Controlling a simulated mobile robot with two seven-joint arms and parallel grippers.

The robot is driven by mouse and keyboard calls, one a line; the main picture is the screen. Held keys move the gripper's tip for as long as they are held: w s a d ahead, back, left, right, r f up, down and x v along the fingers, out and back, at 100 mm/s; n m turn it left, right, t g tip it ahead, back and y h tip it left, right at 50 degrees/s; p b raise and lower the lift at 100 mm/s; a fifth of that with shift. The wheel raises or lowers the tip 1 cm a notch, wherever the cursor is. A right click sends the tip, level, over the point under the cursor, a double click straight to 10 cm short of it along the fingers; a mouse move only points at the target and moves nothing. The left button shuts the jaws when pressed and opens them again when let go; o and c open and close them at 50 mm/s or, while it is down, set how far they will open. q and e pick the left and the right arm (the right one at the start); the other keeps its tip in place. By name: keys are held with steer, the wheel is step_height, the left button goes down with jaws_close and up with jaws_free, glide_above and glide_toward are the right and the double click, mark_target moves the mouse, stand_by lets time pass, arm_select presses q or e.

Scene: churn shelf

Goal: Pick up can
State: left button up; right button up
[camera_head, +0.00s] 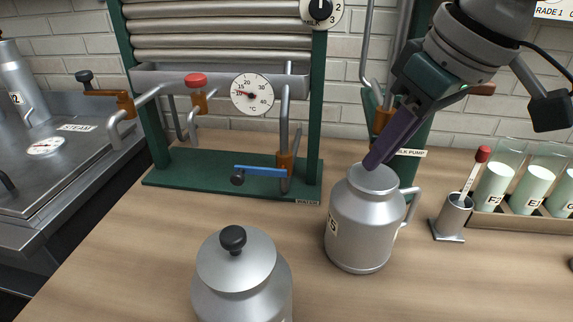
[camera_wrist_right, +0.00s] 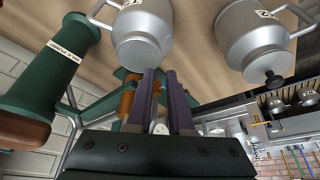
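A grey metal can (camera_head: 362,232) with a side handle and a "5" label stands upright on the wooden counter. No knob shows on its top. Its body also shows in the wrist view (camera_wrist_right: 146,22). A second can (camera_head: 240,292) with a black-knobbed lid stands nearer and to the left; it also shows in the wrist view (camera_wrist_right: 250,35). My right gripper (camera_head: 374,163) reaches down from the upper right, its purple fingertips at the first can's top. In the wrist view its fingers (camera_wrist_right: 160,75) are apart with nothing seen between them. Contact cannot be told. My left gripper is not in view.
A green-framed cooler with a dial (camera_head: 252,94) and taps stands behind, left of the first can. At right are a small metal cup (camera_head: 452,216) with a red-topped stick and a rack (camera_head: 510,220) of milk-filled glasses. A steel vat (camera_head: 60,150) is at left.

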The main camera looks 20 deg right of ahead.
mark_target(361, 186)
steer(key=x, duration=0.6)
steer(key=shift+d+f+b, duration=0.15)
steer(key=shift+f+b, duration=0.2)
steer(key=shift+f, duration=0.1)
jaws_close()
stand_by(1.0)
